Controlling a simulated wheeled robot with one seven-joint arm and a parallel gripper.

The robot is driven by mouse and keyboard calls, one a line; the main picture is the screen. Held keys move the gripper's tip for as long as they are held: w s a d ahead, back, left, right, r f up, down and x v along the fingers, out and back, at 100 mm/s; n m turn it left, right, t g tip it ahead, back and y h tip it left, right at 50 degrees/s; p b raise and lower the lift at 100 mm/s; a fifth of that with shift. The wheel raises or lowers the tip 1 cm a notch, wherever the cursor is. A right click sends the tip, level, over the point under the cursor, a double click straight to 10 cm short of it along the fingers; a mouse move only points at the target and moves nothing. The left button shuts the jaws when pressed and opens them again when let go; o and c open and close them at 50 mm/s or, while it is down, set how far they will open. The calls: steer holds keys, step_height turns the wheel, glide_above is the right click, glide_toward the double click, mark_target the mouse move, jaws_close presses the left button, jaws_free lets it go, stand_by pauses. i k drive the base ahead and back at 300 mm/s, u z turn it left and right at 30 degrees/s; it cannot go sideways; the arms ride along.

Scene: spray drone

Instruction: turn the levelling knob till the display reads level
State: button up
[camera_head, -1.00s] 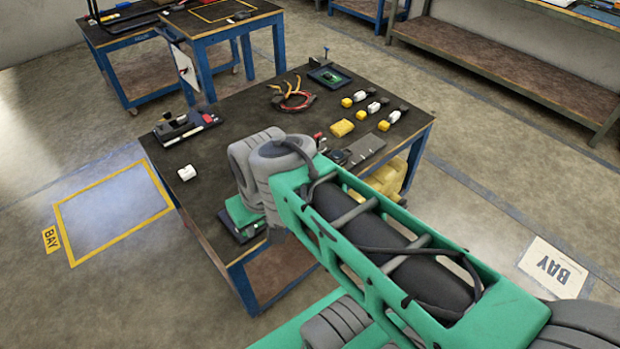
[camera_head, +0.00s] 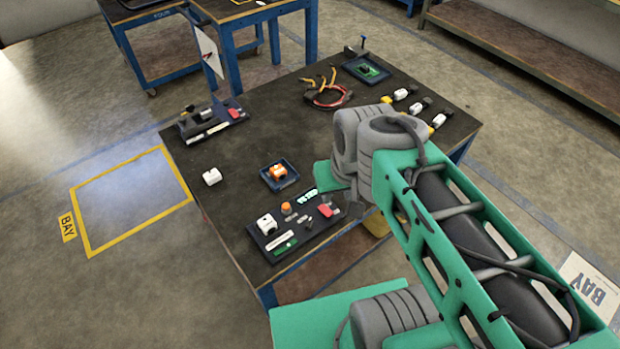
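A dark panel (camera_head: 296,231) lies near the front edge of the dark-topped table. It bears a small orange knob (camera_head: 286,208), a white block, a red part and small green-lit patches. I cannot tell for sure which part is the levelling knob. My green and grey arm comes in from the right. My gripper (camera_head: 352,207) shows only as a dark bit beside the panel's right end, mostly hidden by the arm; its fingers cannot be made out.
A small blue tray (camera_head: 279,175) with an orange and white part sits behind the panel. A white block (camera_head: 211,177) and a dark device (camera_head: 211,120) stand to the left. Pliers and red cable (camera_head: 328,93) lie at the back.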

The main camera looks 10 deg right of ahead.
mark_target(309, 225)
steer(key=u, duration=0.55)
steer(key=k, duration=0.65)
steer(key=u, duration=0.9)
steer(key=k, duration=0.55)
steer(key=z, duration=0.25)
steer(key=i, duration=0.85)
steer(key=u, duration=0.15)
